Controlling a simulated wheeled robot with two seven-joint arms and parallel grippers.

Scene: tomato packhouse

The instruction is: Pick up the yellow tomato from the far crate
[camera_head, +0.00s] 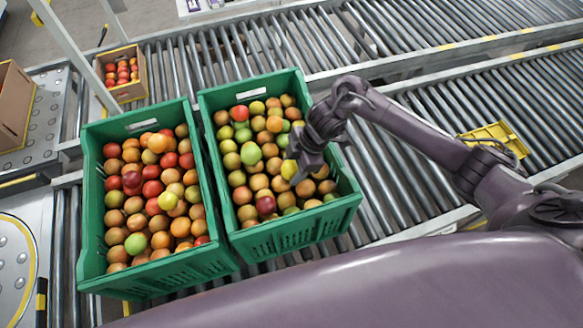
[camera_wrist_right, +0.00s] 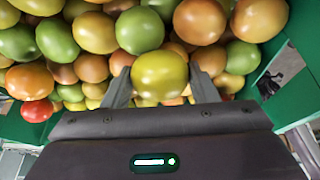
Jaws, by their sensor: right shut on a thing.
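My right gripper (camera_head: 300,165) reaches over the right-hand green crate (camera_head: 296,228), in the head view. It is shut on a yellow tomato (camera_wrist_right: 160,75), which sits between the two fingers in the right wrist view. In the head view a part of the yellow tomato (camera_head: 289,169) shows by the fingertips. Tomatoes of green, orange and red lie close around and beneath it; I cannot tell whether it touches them. My left gripper is not in view.
A second green crate (camera_head: 160,279), full of mixed tomatoes, stands directly left. A small cardboard box (camera_head: 127,92) with red tomatoes sits behind it. A yellow crate (camera_head: 496,137) lies on the rollers at right. Metal rails run behind the crates.

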